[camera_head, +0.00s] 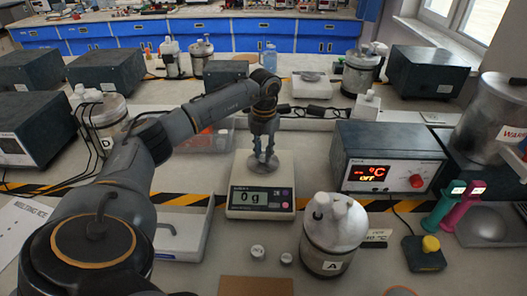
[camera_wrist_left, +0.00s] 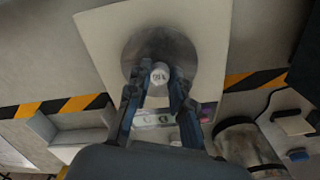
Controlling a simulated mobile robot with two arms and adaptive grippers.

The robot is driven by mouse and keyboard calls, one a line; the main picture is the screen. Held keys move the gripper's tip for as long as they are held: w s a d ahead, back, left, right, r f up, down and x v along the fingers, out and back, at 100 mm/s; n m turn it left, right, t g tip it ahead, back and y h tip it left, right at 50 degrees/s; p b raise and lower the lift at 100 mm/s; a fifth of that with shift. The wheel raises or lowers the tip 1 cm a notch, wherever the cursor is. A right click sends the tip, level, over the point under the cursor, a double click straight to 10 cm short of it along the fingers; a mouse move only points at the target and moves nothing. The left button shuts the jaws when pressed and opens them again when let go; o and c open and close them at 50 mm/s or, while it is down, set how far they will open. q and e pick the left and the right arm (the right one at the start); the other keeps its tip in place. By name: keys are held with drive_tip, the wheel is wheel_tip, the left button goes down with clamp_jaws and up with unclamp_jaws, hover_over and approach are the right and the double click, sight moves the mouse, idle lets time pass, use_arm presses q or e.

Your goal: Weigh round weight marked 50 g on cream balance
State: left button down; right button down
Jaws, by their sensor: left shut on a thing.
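The cream balance (camera_head: 285,175) stands mid-bench with a round metal pan, and its display reads 0 g. My left gripper (camera_head: 264,155) points down over the pan. In the left wrist view, the left gripper (camera_wrist_left: 160,88) is shut on a small pale round weight (camera_wrist_left: 160,73), with the pan (camera_wrist_left: 143,45) behind it. The mark on its top is too small to read surely. I cannot tell whether the weight touches the pan. Two other small round weights, one (camera_head: 257,252) and another (camera_head: 286,258), sit on the bench in front. My right gripper is not in view.
A lidded metal vessel marked A (camera_head: 328,240) stands close at the balance's front right. A heater controller box (camera_head: 388,160) is to the right, a white tray (camera_head: 182,235) to the left. A brown mat (camera_head: 256,286) lies at the front edge.

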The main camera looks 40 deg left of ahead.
use_arm(q)
drive_tip(key=shift+f, duration=0.4)
drive_tip(key=c, duration=0.8)
unclamp_jaws()
drive_tip(key=shift+r+p, duration=0.8)
drive_tip(key=shift+r, duration=0.4)
drive_tip(key=shift+r+p, duration=2.3)
drive_tip(key=shift+r, duration=0.55)
drive_tip(key=shift+f, duration=0.1)
